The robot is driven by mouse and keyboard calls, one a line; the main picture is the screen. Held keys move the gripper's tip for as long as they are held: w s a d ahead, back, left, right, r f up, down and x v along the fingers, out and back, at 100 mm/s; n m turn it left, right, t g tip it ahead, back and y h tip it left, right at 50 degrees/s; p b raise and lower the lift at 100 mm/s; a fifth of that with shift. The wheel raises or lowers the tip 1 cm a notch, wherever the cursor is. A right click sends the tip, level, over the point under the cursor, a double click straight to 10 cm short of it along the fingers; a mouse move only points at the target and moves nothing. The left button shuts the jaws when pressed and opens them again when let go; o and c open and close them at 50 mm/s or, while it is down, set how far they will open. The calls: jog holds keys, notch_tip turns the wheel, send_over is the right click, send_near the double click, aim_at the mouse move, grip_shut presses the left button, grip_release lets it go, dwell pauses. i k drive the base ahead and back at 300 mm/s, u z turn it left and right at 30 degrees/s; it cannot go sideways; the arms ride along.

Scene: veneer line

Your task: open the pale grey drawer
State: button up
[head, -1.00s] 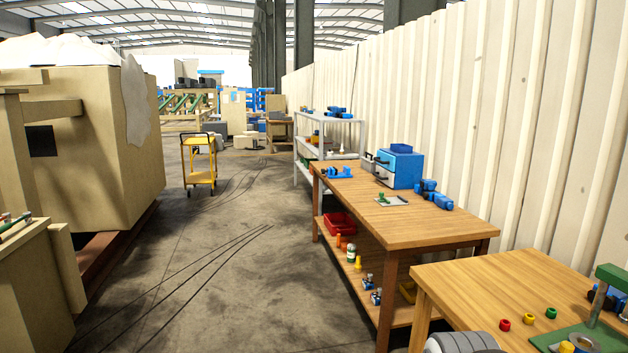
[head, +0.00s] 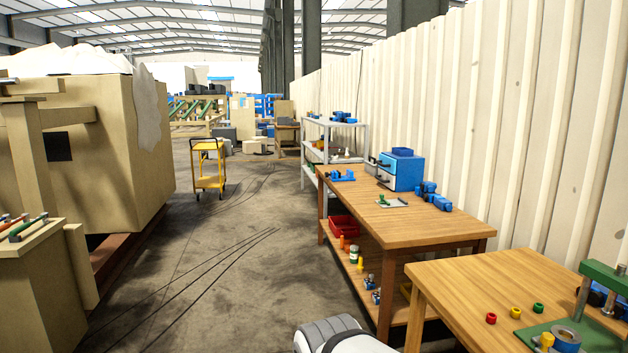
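A small blue cabinet (head: 405,171) stands on the wooden workbench (head: 455,228) beside the corrugated wall, right of the middle of the head view. Its drawer fronts face left. A pale front (head: 384,183) with a dark handle shows low on it, and a greyish drawer (head: 371,165) seems to stick out above. At this distance I cannot tell clearly how far either is out. My gripper is not in view. Only a white and grey part of my arm shows at the bottom edge, well short of the cabinet.
The bench also bears a blue clamp (head: 341,176), a grey plate (head: 392,203) and blue parts (head: 431,196). A nearer table (head: 455,290) holds coloured rings and a green press. A yellow cart (head: 208,168) stands in the aisle. The floor (head: 225,265) left of the benches is clear.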

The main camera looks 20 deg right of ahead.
aim_at(387, 179)
jog(key=u, duration=0.2)
jog(key=k, duration=0.8)
jog(key=z, duration=1.25)
jog(key=i, duration=1)
jog(key=u, duration=0.05)
jog(key=k, duration=1.25)
jog(key=u, duration=0.35)
jog(key=i, duration=0.85)
jog(key=u, duration=0.55)
jog(key=i, duration=1.6)
jog(key=u, duration=0.25)
